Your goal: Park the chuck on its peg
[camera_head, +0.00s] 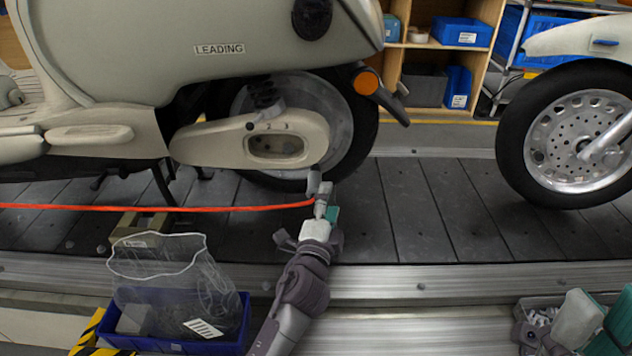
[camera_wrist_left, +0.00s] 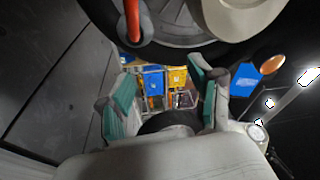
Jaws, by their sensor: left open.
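The chuck (camera_head: 314,181) is a small grey fitting at the right end of the orange hose (camera_head: 150,208), low by the scooter's rear wheel. My left gripper (camera_head: 326,208) is just below and beside the chuck. In the left wrist view the open left gripper (camera_wrist_left: 160,85) has its teal-padded fingers wide apart, with nothing between them. There the orange hose (camera_wrist_left: 132,18) comes down to the grey chuck (camera_wrist_left: 134,36), above the fingers and outside them. My right gripper (camera_head: 588,318) is partly cut off at the lower right. I cannot make out the peg.
A scooter rear wheel (camera_head: 345,115) stands over the dark slats (camera_head: 415,215). A second scooter's front wheel (camera_head: 560,135) is at right. A blue crate (camera_head: 165,345) with a clear bag stands front left, a bolt tray (camera_head: 541,304) front right. Shelves stand behind.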

